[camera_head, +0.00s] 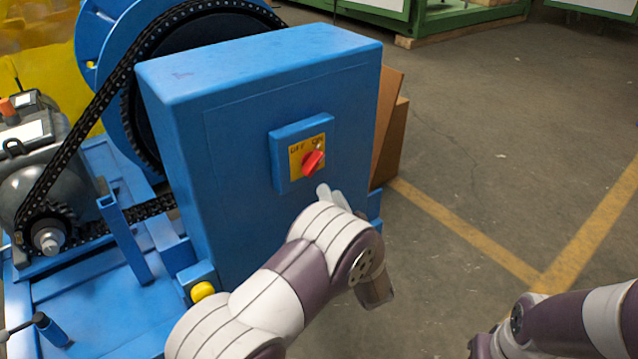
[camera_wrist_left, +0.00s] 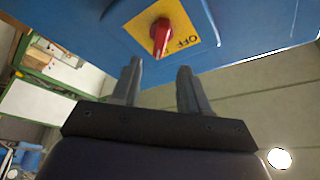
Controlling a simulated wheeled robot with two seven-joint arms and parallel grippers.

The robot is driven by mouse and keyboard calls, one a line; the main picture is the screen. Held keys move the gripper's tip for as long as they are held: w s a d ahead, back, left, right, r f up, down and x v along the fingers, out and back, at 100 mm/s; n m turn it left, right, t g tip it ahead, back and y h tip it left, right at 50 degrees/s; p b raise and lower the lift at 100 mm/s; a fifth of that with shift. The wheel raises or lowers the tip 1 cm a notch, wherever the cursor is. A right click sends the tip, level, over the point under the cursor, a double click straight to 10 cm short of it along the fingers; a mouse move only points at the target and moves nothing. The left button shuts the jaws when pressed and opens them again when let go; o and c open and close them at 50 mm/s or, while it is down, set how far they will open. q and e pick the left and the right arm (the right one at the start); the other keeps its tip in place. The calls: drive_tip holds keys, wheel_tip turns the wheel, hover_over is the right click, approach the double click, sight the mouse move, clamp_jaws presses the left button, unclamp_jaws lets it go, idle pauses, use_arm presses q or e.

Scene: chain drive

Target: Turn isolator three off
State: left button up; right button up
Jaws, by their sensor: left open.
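The isolator is a red rotary knob (camera_head: 313,161) on a yellow plate marked OFF and ON, set on a raised panel of a blue cabinet (camera_head: 250,120). The knob appears tilted toward the ON side. Its number cannot be read. In the left wrist view the red knob (camera_wrist_left: 160,36) and the yellow plate (camera_wrist_left: 176,22) show above my fingers. My left gripper (camera_head: 328,192) is just below the knob, apart from it; in the left wrist view the gripper (camera_wrist_left: 162,80) has its two fingers spread with nothing between them. My right arm shows at the lower right; its fingers are not visible.
A yellow button (camera_head: 202,291) sits low at the cabinet's left. A cardboard box (camera_head: 392,140) stands behind the cabinet.

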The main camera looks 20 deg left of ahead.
sight(317, 166)
use_arm(q)
drive_tip(key=b+x, duration=0.2)
drive_tip(key=x, duration=0.5)
drive_tip(key=shift+w+a+f+b, duration=0.1)
drive_tip(key=shift+w+a+b, duration=0.1)
drive_tip(key=shift+b, duration=0.15)
drive_tip(key=shift+w+a+r, duration=0.3)
drive_tip(key=shift+w+r, duration=0.05)
drive_tip(key=shift+w, duration=0.05)
clamp_jaws()
